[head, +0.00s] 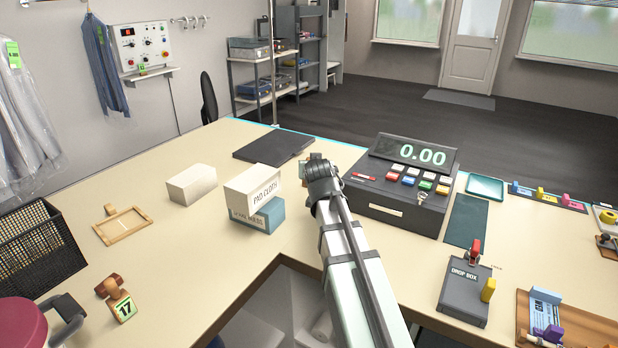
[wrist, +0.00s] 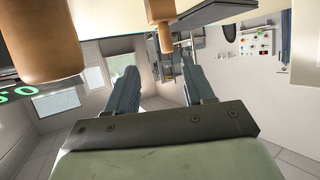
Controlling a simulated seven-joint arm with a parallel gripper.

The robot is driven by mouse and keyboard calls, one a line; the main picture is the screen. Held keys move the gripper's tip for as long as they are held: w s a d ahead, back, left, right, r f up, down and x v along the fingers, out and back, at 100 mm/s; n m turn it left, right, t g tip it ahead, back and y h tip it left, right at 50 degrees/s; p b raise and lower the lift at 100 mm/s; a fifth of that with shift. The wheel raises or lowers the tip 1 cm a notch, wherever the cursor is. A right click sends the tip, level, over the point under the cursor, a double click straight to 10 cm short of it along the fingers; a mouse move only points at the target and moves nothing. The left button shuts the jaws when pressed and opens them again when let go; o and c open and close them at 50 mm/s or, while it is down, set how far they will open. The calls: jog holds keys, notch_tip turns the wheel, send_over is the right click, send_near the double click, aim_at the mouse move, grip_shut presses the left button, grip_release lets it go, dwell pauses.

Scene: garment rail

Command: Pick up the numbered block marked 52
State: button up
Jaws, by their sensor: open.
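No number 52 can be read in either view. My gripper (head: 318,172) is over the counter, left of the cash register; its jaws are mostly hidden by my arm in the head view. In the wrist view my gripper (wrist: 155,65) has its two grey fingers spread, with a gap between them. A wooden piece (wrist: 162,18) with a narrow end shows beyond the fingertips, apparently not gripped. A small brownish object (head: 304,168) is partly hidden behind my gripper; I cannot tell what it is.
The cash register (head: 400,190) stands close right of my gripper. Stacked boxes marked PAD CLOTH (head: 255,188) are to the left, with a dark flat pad (head: 272,146) behind. A drop box (head: 465,292) is at the right. A large brown cylinder (wrist: 40,45) looms in the wrist view.

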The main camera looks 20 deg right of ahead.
jog(key=shift+a+x, duration=0.2)
jog(key=shift+x, duration=2.1)
jog(key=shift+a+x, duration=0.15)
jog(key=shift+x, duration=2.15)
jog(key=shift+a+x, duration=0.2)
jog(key=shift+x, duration=2.1)
grip_shut()
